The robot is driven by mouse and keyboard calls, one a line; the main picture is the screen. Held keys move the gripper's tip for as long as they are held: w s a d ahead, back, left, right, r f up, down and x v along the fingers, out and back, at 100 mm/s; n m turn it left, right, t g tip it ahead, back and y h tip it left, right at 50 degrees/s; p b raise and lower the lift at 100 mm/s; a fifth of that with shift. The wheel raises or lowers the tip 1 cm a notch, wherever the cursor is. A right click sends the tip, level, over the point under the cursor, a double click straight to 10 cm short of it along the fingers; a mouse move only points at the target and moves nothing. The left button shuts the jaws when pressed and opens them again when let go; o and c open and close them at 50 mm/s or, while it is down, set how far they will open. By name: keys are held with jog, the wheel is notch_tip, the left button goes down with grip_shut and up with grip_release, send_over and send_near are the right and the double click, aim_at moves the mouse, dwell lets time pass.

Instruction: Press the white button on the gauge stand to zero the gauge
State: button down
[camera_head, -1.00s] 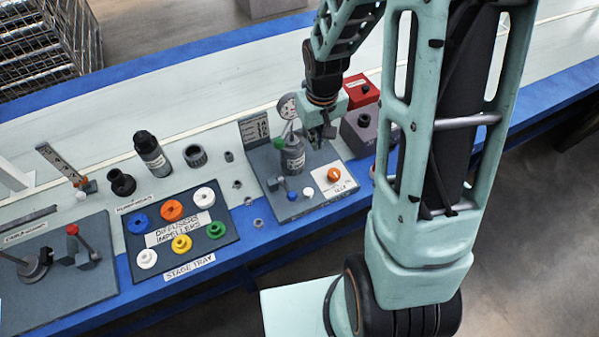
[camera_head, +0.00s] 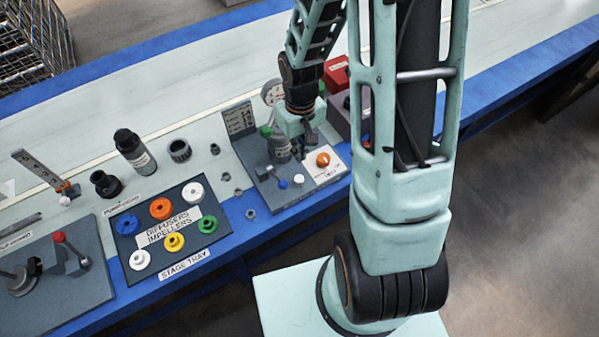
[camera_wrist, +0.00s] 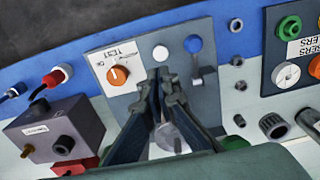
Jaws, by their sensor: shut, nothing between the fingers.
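The gauge stand is a dark grey plate (camera_head: 268,190) on the bench, with an upright panel and a round gauge (camera_head: 272,92) at its back. The white button (camera_head: 299,179) sits near the plate's front edge, between a blue-knobbed lever (camera_head: 283,184) and an orange knob (camera_head: 323,159). In the wrist view the white button (camera_wrist: 160,53) shows just beyond my fingertips. My gripper (camera_wrist: 160,80) is shut and empty, pointing down over the stand. I see no contact with the button.
A grey box (camera_wrist: 52,130) with a red part stands beside the stand. The stage tray (camera_head: 222,232) with coloured rings lies to the left in the head view. The bench front edge is close to the button.

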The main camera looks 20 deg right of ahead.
aim_at(300, 180)
notch_tip(300, 180, down, 10)
jog(key=shift+f+b, duration=0.15)
jog(key=shift+b, duration=0.2)
jog(key=shift+f, duration=0.1)
notch_tip(300, 180, down, 2)
jog(key=shift+f+b, duration=0.1)
jog(key=shift+b, duration=1)
jog(key=shift+s, duration=0.1)
jog(key=shift+s+f, duration=0.1)
jog(key=shift+f, duration=0.05)
notch_tip(300, 180, up, 15)
jog(key=p, duration=0.3)
jog(key=shift+w+f+p, duration=0.2)
jog(key=shift+w+p, duration=0.05)
jog(key=shift+p, duration=0.05)
dwell(1.5)
